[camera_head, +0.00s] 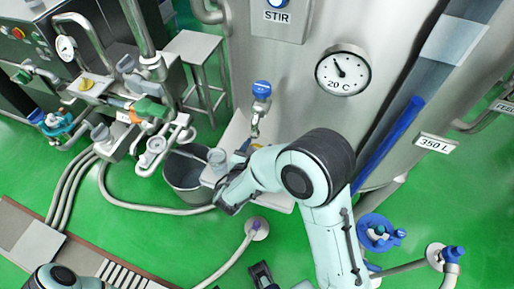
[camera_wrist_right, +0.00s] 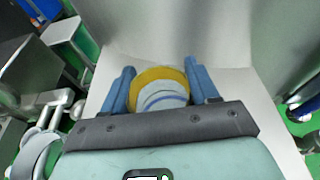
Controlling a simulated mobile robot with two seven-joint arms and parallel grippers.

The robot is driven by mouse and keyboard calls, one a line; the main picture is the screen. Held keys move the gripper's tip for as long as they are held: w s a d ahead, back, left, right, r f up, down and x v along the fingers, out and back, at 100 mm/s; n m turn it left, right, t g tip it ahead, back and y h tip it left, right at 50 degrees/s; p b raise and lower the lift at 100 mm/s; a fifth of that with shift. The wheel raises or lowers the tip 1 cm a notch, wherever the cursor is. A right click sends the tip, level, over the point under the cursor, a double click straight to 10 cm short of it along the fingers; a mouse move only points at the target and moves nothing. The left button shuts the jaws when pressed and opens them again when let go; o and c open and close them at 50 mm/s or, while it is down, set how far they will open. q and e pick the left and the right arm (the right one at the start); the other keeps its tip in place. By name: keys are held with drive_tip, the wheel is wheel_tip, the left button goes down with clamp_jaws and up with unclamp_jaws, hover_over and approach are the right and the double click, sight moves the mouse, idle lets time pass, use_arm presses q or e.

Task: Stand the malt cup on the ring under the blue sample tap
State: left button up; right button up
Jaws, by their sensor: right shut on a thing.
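My right gripper (camera_wrist_right: 162,85) is shut on the malt cup (camera_wrist_right: 163,98), a pale cup with a blue band, between its blue fingers. A yellow round edge shows around the cup's far side; I cannot tell if it is part of the cup or the ring beneath. The ring cannot be made out clearly. A dark part at the bottom edge may be my left gripper (camera_head: 262,272); its jaws are unclear.
The steel tank (camera_head: 300,100) with a dial (camera_head: 343,71) rises behind the shelf. A dark bucket (camera_head: 180,170) stands left of the cup, below a pipe and valve assembly (camera_head: 150,110). A metal stool (camera_head: 193,47) is behind. Hoses lie on the green floor.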

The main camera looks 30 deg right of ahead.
drive_tip(key=shift+f, duration=0.15)
drive_tip(key=o, duration=1.2)
drive_tip(key=shift+a+r, duration=0.1)
drive_tip(key=shift+r, duration=0.15)
drive_tip(key=v, duration=1.2)
drive_tip(key=shift+f, duration=0.1)
